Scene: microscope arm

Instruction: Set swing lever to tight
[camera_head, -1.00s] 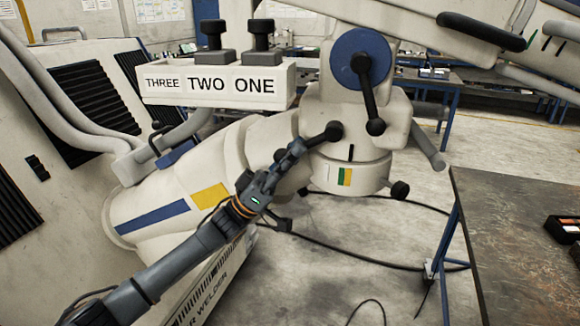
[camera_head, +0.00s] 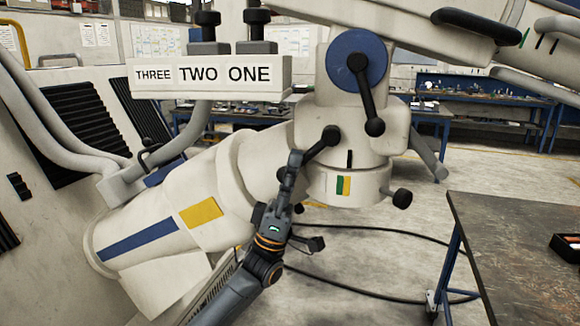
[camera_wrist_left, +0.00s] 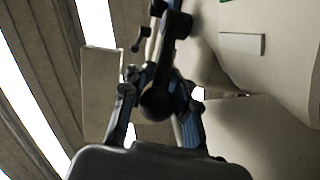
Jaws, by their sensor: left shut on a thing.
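The swing lever, a black bar with a round pivot hub (camera_head: 331,135), sits on the white joint housing beside a short black mark and a green-and-yellow label (camera_head: 343,185). It slants down and left from the hub. My left gripper (camera_head: 292,164) comes from below and is shut on the lever's free end, which its fingers partly hide. In the left wrist view the lever's black ball knob (camera_wrist_left: 158,103) shows between the two fingers. My right gripper is in no view.
A second black lever (camera_head: 366,95) hangs from a blue disc above. A black knob (camera_head: 402,198) sticks out at the housing's right. The white block (camera_head: 215,94) with THREE, TWO and ONE labels is at upper left. A dark-topped table (camera_head: 520,235) stands at right; cables lie on the floor.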

